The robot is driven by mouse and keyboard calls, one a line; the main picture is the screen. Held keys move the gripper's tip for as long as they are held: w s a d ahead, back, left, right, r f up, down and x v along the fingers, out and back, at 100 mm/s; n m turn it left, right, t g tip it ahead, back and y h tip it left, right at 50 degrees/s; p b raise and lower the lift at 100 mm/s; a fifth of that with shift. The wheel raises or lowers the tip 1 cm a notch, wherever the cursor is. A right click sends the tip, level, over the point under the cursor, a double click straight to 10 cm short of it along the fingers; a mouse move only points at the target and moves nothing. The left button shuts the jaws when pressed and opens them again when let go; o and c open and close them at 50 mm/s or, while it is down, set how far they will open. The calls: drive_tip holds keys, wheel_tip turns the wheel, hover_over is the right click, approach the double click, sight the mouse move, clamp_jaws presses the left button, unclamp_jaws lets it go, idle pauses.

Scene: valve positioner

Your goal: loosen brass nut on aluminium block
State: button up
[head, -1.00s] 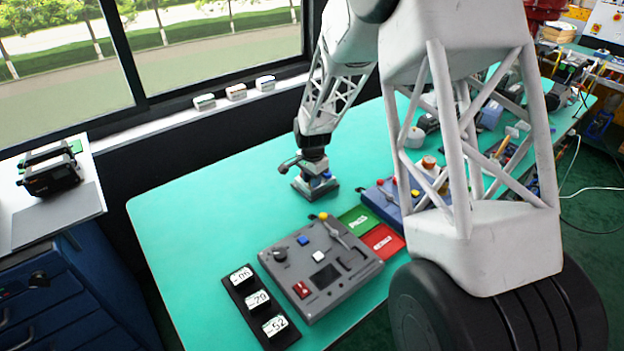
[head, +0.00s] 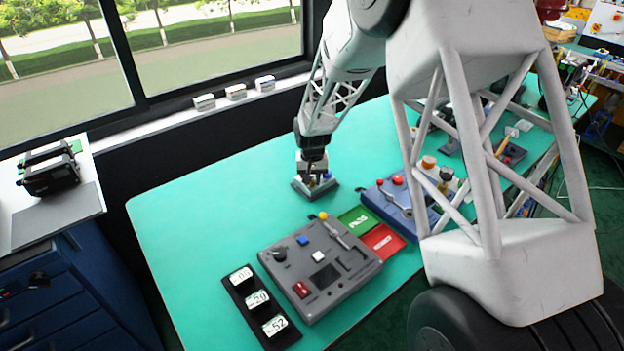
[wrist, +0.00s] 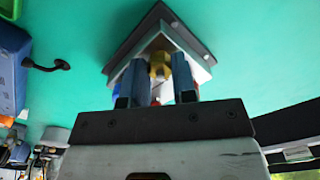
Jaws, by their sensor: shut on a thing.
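The aluminium block (wrist: 201,68) sits on a dark square base (wrist: 125,42) in the wrist view. The brass nut (wrist: 160,66) is on the block, between the two blue-grey fingers of my gripper (wrist: 160,76). My gripper is shut on the nut, one finger on each side. In the head view the dark base (head: 299,189) stands on the green table, with my gripper (head: 314,176) coming down onto it from above. The nut is too small and covered to make out there. A red and white part shows behind the fingers in the wrist view.
A grey control panel (head: 325,275) and a dark strip of number plates (head: 283,335) lie in front. Green (head: 353,217) and red (head: 383,240) trays and a blue box (head: 388,207) stand to the right. The table left of the block is clear.

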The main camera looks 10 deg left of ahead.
drive_tip(key=n, duration=1.3)
idle(0.4)
drive_tip(key=o, duration=0.9)
drive_tip(key=shift+r, duration=3.85)
drive_tip(key=shift+r, duration=0.1)
